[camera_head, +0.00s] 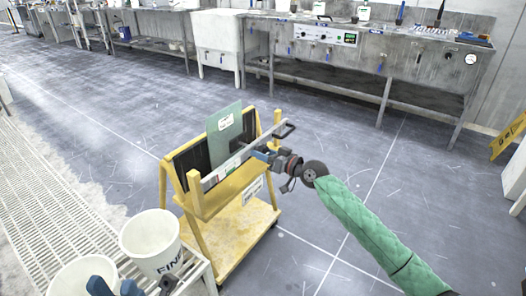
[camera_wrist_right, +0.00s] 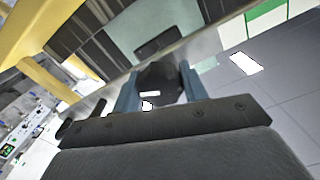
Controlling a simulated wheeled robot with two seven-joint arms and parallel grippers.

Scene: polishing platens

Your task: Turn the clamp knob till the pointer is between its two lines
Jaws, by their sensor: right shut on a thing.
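The dark clamp knob (camera_wrist_right: 160,82) sits between the two blue fingers of my right gripper (camera_wrist_right: 158,88) in the right wrist view. The gripper is shut on it. A small pale mark shows low on the knob; I cannot make out the pointer or its two lines. In the head view, my right gripper (camera_head: 264,155) reaches from the right to the metal clamp bar (camera_head: 222,168) on the yellow cart (camera_head: 232,212); the fingers hide the knob there. A green plate (camera_head: 224,128) stands upright behind the bar. My left gripper (camera_head: 113,288) is partly cut off at the bottom edge, and its opening is unclear.
White buckets (camera_head: 150,240) stand at the lower left, beside a pale grated platform (camera_head: 55,185). A grey workbench (camera_head: 350,45) runs along the back. A yellow sign (camera_head: 508,135) stands at the far right. The floor around the cart's right side is clear.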

